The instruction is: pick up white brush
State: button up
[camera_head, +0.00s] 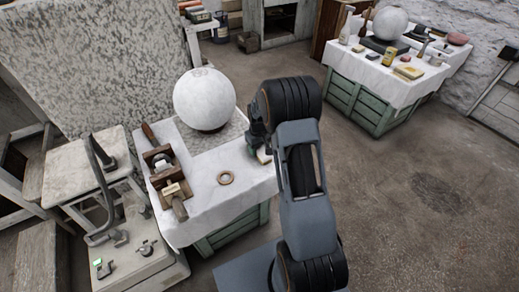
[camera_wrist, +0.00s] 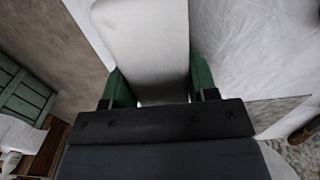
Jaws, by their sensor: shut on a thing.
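The white brush (camera_wrist: 145,40) shows in the wrist view as a pale, smooth, block-like body with a rounded edge. My gripper (camera_wrist: 160,88) has its green fingers on both sides of it and is shut on it. In the head view a small pale end of the brush (camera_head: 264,157) shows under my gripper (camera_head: 257,143), over the right edge of the white-clothed table (camera_head: 202,228). My arm hides most of it there. I cannot tell whether the brush touches the cloth.
A large white sphere (camera_head: 204,98) stands left of my gripper. A second table (camera_head: 375,78) with another sphere (camera_head: 390,22) stands at back right. Floor between is clear.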

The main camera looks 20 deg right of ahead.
jog(key=c, duration=0.4)
jog(key=shift+o, duration=0.2)
jog(key=shift+r, duration=0.15)
jog(key=shift+r, duration=0.3)
notch_tip(320, 180, up, 2)
jog(key=shift+r+p, duration=0.1)
jog(key=shift+p, duration=0.4)
jog(key=s+a+r+p, duration=0.2)
jog(key=s+a+r, duration=0.5)
jog(key=s+r, duration=0.3)
jog(key=shift+s+a+p, duration=0.15)
jog(key=shift+s+p, duration=0.15)
jog(key=shift+s, duration=0.7)
